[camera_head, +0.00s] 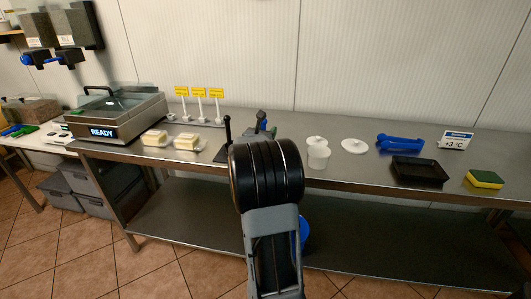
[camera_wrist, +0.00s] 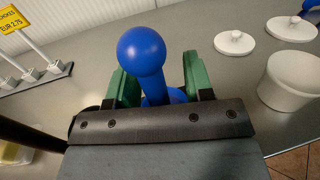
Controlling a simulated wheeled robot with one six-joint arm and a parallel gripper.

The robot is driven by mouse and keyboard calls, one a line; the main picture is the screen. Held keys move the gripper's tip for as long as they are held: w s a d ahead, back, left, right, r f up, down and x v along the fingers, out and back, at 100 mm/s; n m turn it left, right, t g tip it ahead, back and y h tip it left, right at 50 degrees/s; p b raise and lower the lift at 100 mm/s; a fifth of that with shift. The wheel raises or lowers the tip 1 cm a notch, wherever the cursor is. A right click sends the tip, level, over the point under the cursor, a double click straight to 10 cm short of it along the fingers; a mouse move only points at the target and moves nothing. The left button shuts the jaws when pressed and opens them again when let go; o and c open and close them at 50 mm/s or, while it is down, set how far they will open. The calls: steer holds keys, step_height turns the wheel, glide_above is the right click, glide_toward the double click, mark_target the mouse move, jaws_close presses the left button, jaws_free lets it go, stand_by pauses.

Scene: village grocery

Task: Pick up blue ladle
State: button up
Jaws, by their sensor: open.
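In the wrist view, a blue piece with a round ball end (camera_wrist: 142,50) and a shaft below it stands between the green fingers of my gripper (camera_wrist: 156,78). It may be the blue ladle; its lower part is mostly hidden by my gripper. The fingers are apart, one on each side of it, and I cannot tell whether either touches it. In the head view my arm hides most of this spot; a bit of blue (camera_head: 262,120) shows just above it.
On the steel counter, a white cup (camera_head: 318,158) and a white lid (camera_head: 355,146) are right of my arm, with a black tray (camera_head: 419,172) and a sponge (camera_head: 485,179) farther right.

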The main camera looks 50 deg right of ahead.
jaws_close()
stand_by(0.3)
steer(key=shift+r, duration=0.15)
